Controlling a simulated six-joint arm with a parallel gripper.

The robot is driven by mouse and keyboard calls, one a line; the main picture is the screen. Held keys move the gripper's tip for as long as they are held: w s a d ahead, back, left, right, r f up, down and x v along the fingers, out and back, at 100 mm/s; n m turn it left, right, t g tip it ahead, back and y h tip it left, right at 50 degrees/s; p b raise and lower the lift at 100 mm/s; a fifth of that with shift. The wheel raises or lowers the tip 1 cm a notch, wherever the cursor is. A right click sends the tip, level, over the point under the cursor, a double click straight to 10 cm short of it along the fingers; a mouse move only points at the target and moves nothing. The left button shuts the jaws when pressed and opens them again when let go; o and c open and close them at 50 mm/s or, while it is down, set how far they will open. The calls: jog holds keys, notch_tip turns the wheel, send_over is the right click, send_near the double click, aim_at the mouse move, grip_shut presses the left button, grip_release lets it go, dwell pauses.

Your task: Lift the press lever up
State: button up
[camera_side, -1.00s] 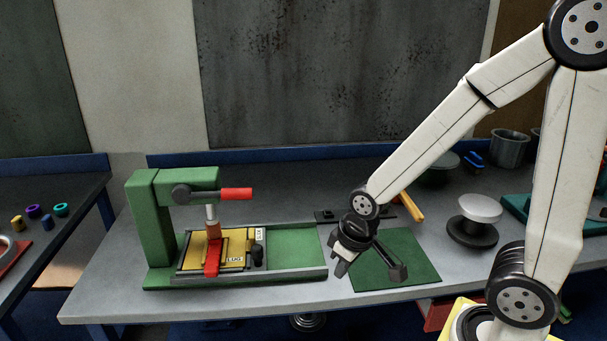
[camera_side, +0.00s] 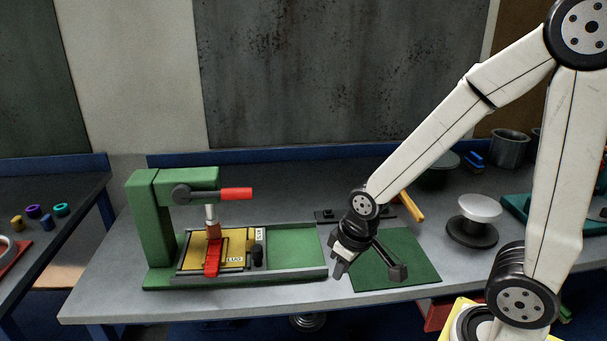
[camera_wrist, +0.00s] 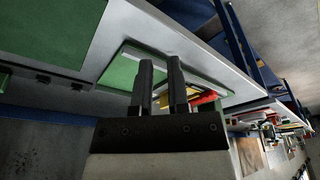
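The green press (camera_side: 145,225) stands at the left of the bench. Its lever (camera_side: 236,193) has a red grip on a dark rod and points right, about level, from a dark pivot on the press head. Below the head, a ram reaches down to a yellow plate (camera_side: 190,256) with a red strap-like part (camera_side: 212,262). My gripper (camera_side: 369,269) is to the right of the press and lower than the lever, above the green mat, with its fingers apart and empty. The wrist view shows the two fingers (camera_wrist: 160,67) with a gap between them. A red part (camera_wrist: 205,98) shows beyond them; I cannot tell which it is.
A green mat (camera_side: 420,262) lies under my gripper. A yellow-handled tool (camera_side: 411,205) lies behind it. A silver-topped round knob (camera_side: 480,208) on a dark base stands to the right. Another table (camera_side: 65,235) with small coloured rings is at far left. The space above the press is clear.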

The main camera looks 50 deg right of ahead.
jog(key=o, duration=0.3)
jog(key=shift+w, duration=0.15)
jog(key=o, duration=0.3)
jog(key=shift+w+r, duration=0.15)
jog(key=shift+w, duration=0.15)
notch_tip(320, 180, up, 17)
jog(key=n+g+h, duration=0.1)
jog(key=n+h, duration=0.1)
jog(key=n, duration=0.7)
send_over(238, 189)
jog(key=s+a, duration=0.1)
jog(key=shift+s+a+r, duration=0.1)
jog(key=shift+a+r, duration=0.05)
jog(key=shift+x, duration=3.95)
jog(key=shift+a, duration=0.1)
jog(key=shift+c, duration=0.2)
grip_shut()
